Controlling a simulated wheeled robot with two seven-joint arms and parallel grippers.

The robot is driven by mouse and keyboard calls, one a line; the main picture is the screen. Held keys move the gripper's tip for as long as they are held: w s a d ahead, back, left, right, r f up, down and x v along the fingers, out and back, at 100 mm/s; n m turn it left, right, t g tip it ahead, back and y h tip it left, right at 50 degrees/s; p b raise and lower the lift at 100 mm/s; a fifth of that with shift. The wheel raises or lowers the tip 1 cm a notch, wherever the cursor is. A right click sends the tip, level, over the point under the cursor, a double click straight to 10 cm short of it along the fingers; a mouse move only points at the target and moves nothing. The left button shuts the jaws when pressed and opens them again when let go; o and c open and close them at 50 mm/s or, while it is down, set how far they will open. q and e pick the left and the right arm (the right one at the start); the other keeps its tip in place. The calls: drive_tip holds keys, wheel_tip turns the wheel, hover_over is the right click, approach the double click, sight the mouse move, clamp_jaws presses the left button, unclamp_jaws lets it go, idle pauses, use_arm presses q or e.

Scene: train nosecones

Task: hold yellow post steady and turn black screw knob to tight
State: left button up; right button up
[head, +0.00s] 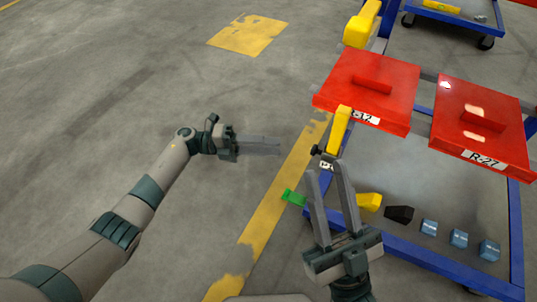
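A second red panel, R-27 (480,120), lies to the right. The cart's lower shelf (440,262) holds a yellow piece (369,201), a black piece (399,214) and blue cubes (459,239). A green piece (293,197) is at the cart's left edge. Floor at left is clear.

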drive_tip(key=shift+s+r, duration=0.15)
drive_tip(key=o, duration=0.3)
drive_tip(key=shift+o, duration=0.3)
drive_tip(key=shift+w+a+n, duration=0.2)
drive_tip(key=shift+a+n, duration=0.05)
drive_tip(key=shift+n, duration=0.15)
drive_tip(key=w+a+f+n+g+h, duration=0.1)
drive_tip(key=w+a+f+n+g, duration=0.25)
drive_tip(key=f+n, duration=0.4)
drive_tip(key=w+a+f+n+g+h, duration=0.1)
drive_tip(key=w+a+f+n+g, duration=0.3)
drive_tip(key=n, duration=0.6)
drive_tip(key=w+d+n+g+h, duration=0.2)
drive_tip(key=d+n+h, duration=0.7)
drive_tip(key=h, duration=0.6)
drive_tip(key=shift+w+d+f+h, duration=0.3)
drive_tip(key=shift+f, duration=0.1)
